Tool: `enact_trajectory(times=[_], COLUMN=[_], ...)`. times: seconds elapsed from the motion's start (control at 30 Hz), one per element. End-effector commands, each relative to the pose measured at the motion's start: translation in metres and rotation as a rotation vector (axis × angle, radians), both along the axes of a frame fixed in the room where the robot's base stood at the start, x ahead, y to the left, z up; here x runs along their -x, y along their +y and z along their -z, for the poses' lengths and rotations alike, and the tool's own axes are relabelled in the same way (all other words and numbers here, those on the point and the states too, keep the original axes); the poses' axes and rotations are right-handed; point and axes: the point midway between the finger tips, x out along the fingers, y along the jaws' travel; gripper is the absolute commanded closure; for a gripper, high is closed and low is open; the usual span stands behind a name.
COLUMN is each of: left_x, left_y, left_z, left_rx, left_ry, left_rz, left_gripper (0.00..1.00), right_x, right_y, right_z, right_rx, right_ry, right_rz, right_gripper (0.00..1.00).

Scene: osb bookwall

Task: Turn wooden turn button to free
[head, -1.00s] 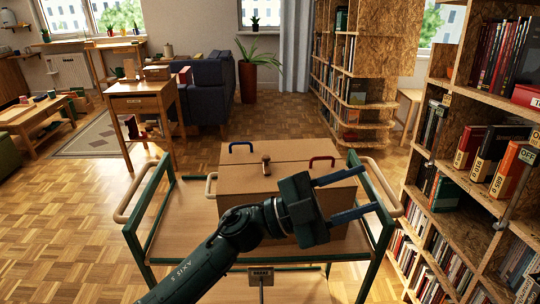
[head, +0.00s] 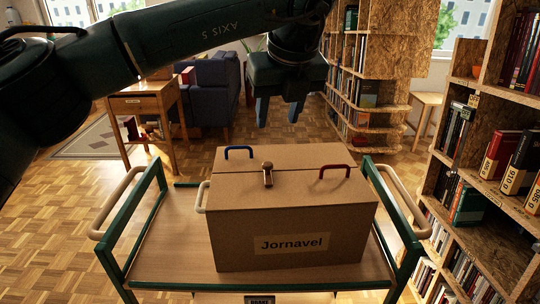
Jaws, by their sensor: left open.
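The wooden turn button (head: 267,174) sits at the middle of the box's top edge, across the seam between the lid and the front part. It points roughly front to back. The cardboard-coloured box (head: 230,238) is labelled "Jornavel" and stands on a green-framed trolley (head: 180,258). A blue handle (head: 238,149) and a red handle (head: 335,168) are on its top. My left gripper (head: 277,112) is open and empty, pointing down above and behind the box, apart from the button. My right gripper is not in view.
A bookshelf (head: 485,195) stands close at the right, with another shelf (head: 375,105) behind. A small wooden table (head: 148,103) and a blue armchair (head: 216,95) are at the back left. Floor is free left of the trolley.

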Motion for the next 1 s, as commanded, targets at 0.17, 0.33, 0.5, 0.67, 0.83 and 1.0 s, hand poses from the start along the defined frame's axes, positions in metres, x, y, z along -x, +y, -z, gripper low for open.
enact_trajectory(times=[0.17, 0.33, 0.5, 0.67, 0.83, 1.0], left_x=[-0.006, -0.019, -0.032, -0.04, -0.046, -0.047], left_y=[0.003, 0.008, 0.012, 0.014, 0.016, 0.016], left_z=[0.015, 0.047, 0.08, 0.104, 0.117, 0.12], left_rx=[-0.005, -0.003, -0.003, -0.001, 0.0, 0.0], left_ry=[0.0, 0.003, 0.002, 0.0, -0.001, -0.001], left_rz=[-0.004, -0.004, -0.002, -0.002, -0.001, 0.0], left_gripper=[0.57, 0.57, 0.57, 0.57, 0.57, 0.57], right_x=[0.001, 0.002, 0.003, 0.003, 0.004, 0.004], right_y=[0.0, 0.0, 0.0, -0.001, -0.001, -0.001], right_z=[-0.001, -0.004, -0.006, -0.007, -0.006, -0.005], right_rx=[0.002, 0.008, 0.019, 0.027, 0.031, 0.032], right_ry=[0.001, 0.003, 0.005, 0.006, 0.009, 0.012], right_rz=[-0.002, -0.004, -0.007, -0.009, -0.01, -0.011], right_gripper=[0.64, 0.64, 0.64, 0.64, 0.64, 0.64])
